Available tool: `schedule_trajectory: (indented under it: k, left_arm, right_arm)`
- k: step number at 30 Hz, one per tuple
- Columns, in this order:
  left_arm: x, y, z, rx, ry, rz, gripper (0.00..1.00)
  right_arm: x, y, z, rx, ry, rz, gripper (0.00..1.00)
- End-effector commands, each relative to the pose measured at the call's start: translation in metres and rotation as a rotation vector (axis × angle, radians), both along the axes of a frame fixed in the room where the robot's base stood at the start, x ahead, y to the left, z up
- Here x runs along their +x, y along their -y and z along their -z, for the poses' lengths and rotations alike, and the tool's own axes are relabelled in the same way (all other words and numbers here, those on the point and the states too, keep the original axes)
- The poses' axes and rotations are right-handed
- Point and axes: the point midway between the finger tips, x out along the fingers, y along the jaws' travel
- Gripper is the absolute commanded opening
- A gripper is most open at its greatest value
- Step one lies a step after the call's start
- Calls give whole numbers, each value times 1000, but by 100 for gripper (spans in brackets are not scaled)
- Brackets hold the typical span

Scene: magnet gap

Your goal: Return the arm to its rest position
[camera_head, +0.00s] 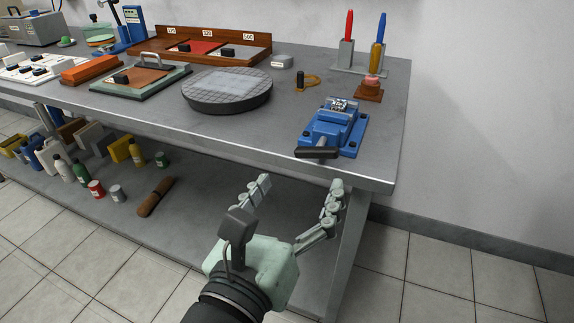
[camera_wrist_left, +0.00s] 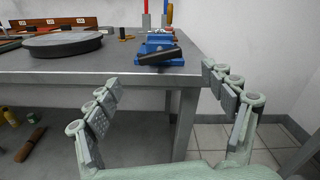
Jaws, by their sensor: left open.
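My left gripper (camera_head: 300,190) is open and empty, in front of the workbench's (camera_head: 382,172) front right corner and apart from it. Its two fingers are spread wide in the left wrist view (camera_wrist_left: 165,88), with nothing between them but the bench edge and leg beyond. A blue vise (camera_head: 335,128) with a dark front handle stands on the bench top beyond the gripper; it also shows in the left wrist view (camera_wrist_left: 160,48). My right gripper is in neither view.
On the bench are a round grey plate (camera_head: 228,90), a green-framed board (camera_head: 140,82), and a wooden rack (camera_head: 205,44). Red and blue-orange handled tools (camera_head: 378,50) stand at the back right. Tiled floor (camera_head: 450,275) at right is clear.

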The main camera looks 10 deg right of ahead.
Motion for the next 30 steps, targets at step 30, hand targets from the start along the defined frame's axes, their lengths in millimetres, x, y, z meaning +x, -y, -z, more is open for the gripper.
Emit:
schedule_trajectory:
  k: [30]
  left_arm:
    - [61,42,0,-75,-50,0,83]
  right_arm:
    - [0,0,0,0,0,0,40]
